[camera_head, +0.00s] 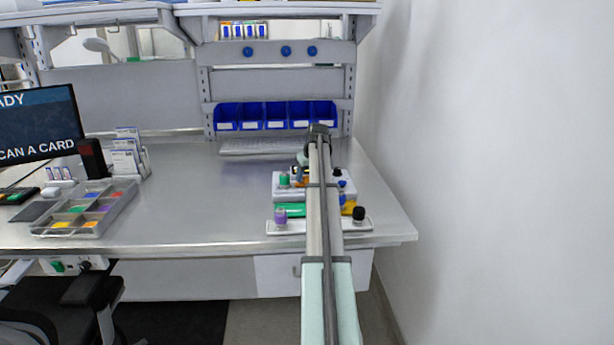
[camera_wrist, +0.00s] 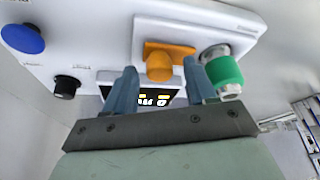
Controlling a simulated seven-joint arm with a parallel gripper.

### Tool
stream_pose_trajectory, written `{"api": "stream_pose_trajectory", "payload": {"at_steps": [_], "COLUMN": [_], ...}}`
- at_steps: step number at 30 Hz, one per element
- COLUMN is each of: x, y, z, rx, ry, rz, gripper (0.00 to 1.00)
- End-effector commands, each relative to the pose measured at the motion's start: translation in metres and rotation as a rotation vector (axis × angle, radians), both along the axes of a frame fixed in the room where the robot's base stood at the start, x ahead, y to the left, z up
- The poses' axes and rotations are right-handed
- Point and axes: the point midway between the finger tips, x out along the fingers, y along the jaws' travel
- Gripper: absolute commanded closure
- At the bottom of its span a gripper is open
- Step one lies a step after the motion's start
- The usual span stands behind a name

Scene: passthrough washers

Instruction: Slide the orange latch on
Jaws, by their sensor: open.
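The orange latch (camera_wrist: 168,52) shows in the wrist view as a plate with a round knob, on a white panel (camera_wrist: 150,30). My gripper (camera_wrist: 160,70) is open, with one blue-grey finger on each side of the latch knob. I see no clear contact, and depth is hard to tell. A small lit display (camera_wrist: 150,100) lies just below the knob in the picture, partly behind the fingers.
In the wrist view a green knob (camera_wrist: 224,71) is close to the right finger. A black knob (camera_wrist: 67,85) and blue button (camera_wrist: 22,38) lie left. In the head view, blue bins (camera_head: 275,116) stand behind, and the middle table (camera_head: 200,190) is clear.

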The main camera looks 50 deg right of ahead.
Motion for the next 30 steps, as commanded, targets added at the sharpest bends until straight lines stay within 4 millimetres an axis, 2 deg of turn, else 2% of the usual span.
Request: {"api": "stream_pose_trajectory", "payload": {"at_steps": [7,24,30], "x": [0.0002,0.0000,0.0000], "y": [-0.0001,-0.0001,0.0000], "z": [-0.0007,-0.0005,-0.0005], "rx": [0.000,0.000,0.000], "ry": [0.000,0.001,0.001], "rz": [0.000,0.000,0.000], "gripper": [0.44,0.98,1.00]}}
